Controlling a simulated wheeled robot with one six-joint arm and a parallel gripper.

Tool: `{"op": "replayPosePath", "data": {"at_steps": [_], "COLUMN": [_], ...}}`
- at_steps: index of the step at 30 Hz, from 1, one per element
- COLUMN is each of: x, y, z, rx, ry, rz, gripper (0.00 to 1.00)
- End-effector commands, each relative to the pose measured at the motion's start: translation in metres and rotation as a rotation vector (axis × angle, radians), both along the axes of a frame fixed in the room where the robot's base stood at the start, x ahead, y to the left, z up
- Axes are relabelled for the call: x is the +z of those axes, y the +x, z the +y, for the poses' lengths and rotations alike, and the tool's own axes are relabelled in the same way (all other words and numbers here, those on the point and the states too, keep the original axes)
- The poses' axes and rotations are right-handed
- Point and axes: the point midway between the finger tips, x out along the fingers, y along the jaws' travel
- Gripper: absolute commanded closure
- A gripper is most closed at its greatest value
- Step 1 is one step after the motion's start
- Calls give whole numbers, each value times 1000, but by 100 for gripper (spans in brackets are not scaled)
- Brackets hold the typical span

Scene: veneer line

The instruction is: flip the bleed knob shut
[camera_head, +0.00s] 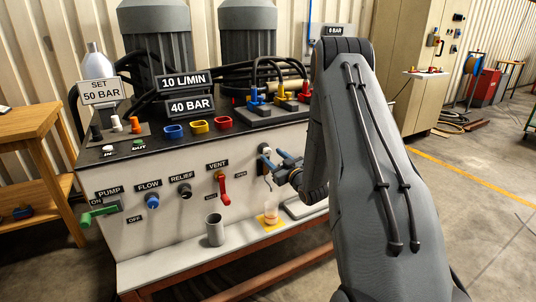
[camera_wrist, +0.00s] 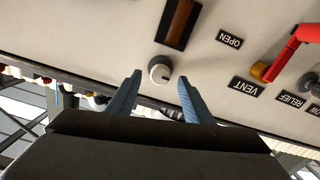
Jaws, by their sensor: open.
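A small round knob with a dark rim and pale face (camera_wrist: 160,69) sits on the white panel in the wrist view, below an amber-brown window (camera_wrist: 179,22) in a dark frame. No label shows beside it, so I cannot confirm that it is the bleed knob. My gripper (camera_wrist: 160,78) is open, its two blue fingers pointing at the panel on either side of the knob; contact cannot be told. In the head view my gripper (camera_head: 264,158) is at the panel's right part, right of the red vent lever (camera_head: 223,188), and hides the knob.
The panel also carries a green pump lever (camera_head: 99,214), a blue flow knob (camera_head: 152,201) and a black relief knob (camera_head: 185,190). A grey cup (camera_head: 215,230) and a clear cup (camera_head: 272,213) stand on the ledge below.

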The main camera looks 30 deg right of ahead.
Motion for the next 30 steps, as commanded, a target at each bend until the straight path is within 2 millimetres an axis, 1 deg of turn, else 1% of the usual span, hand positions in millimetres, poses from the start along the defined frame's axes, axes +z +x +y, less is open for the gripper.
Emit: {"op": "replayPosePath", "data": {"at_steps": [1,3,6,9,12,19,20,24,27,30], "x": [0,0,0,-1,0,0,0,0,0,0], "y": [8,18,30,38,41,42,42,42,42,42], "z": [2,2,2,2,2,2,2,2,2,2], "rx": [2,2,1,1,0,0,0,0,0,0], "ry": [0,-1,-1,0,1,1,1,1,1,-2], "rz": [0,-1,0,2,2,2,2,2,2,2], "gripper": [54,54,54,54,54,54,57,81,95,95]}}
